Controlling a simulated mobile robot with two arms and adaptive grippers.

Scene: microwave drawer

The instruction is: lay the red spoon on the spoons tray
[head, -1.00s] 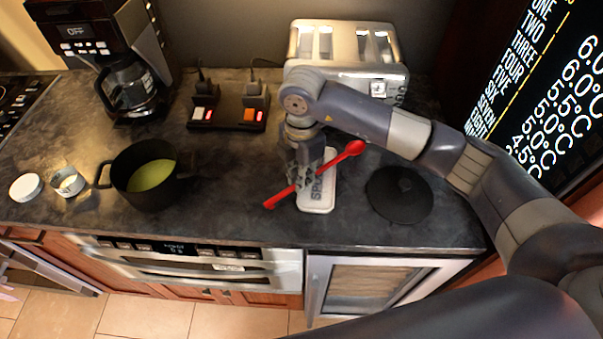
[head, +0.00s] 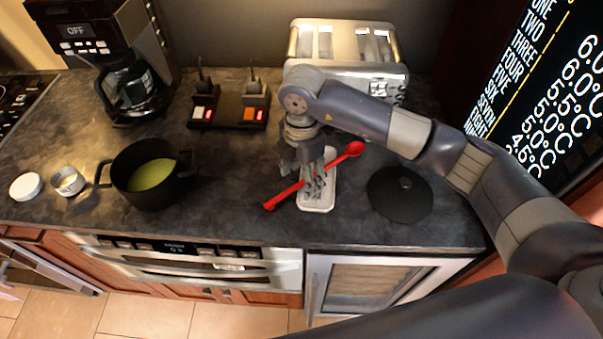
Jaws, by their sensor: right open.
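The red spoon (head: 284,196) lies diagonally across the white spoons tray (head: 318,206) in the head view. Its bowl end (head: 354,149) sticks out past the tray's upper right side and its handle end past the lower left side. My right gripper (head: 304,179) is open, low over the tray and the spoon's middle, with its fingers spread apart. The fingers hide the middle of the spoon and part of the tray's lettering. My left gripper is not in view.
A black lid (head: 400,207) lies right of the tray. A silver toaster (head: 345,45) stands behind. A black pot (head: 150,197) with green contents, a can (head: 67,182) and a coffee maker (head: 125,85) are left. The counter between pot and tray is clear.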

